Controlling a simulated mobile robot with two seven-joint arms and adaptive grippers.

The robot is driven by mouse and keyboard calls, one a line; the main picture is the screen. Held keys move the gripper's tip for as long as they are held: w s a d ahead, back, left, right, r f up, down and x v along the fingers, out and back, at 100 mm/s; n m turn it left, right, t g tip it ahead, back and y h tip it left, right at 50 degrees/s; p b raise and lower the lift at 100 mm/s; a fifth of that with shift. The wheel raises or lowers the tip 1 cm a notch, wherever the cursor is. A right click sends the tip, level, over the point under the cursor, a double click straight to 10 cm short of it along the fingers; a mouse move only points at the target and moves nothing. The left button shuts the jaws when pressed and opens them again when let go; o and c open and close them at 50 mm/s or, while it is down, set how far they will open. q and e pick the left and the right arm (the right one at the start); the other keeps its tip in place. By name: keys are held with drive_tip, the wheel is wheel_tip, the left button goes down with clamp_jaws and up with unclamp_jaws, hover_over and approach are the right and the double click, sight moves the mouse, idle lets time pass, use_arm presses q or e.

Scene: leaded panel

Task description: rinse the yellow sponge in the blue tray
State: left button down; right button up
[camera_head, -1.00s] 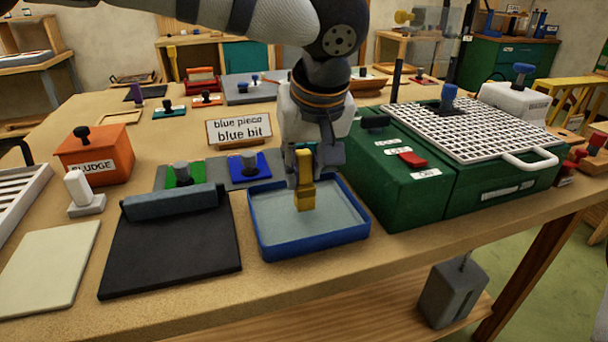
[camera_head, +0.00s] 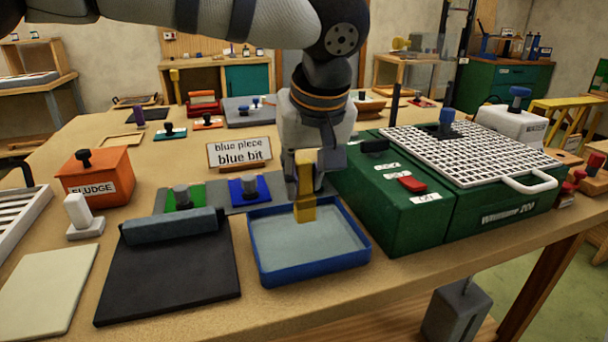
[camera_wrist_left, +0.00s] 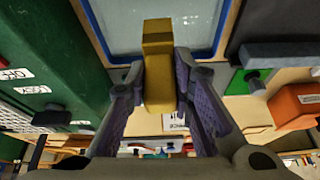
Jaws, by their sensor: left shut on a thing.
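My left gripper (camera_head: 305,188) is shut on the yellow sponge (camera_head: 305,206), a block with a narrower upper part. The sponge hangs upright at the back part of the blue tray (camera_head: 318,277), which holds a pale grey-blue surface like water. I cannot tell whether the sponge's lower end touches that surface. In the left wrist view the sponge (camera_wrist_left: 158,75) sits between the two finger pads, with the tray (camera_wrist_left: 98,30) beyond it. My right gripper does not show.
A green machine (camera_head: 395,205) with a white grid top stands right of the tray. A black mat (camera_head: 168,268) with a grey roll lies left. Blue (camera_head: 249,188) and green pads and a "blue piece / blue bit" sign (camera_head: 240,153) stand behind. An orange SLUDGE box (camera_head: 95,178) is farther left.

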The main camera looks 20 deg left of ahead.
sight(303, 162)
use_arm(q)
drive_tip(key=shift+r, duration=1.5)
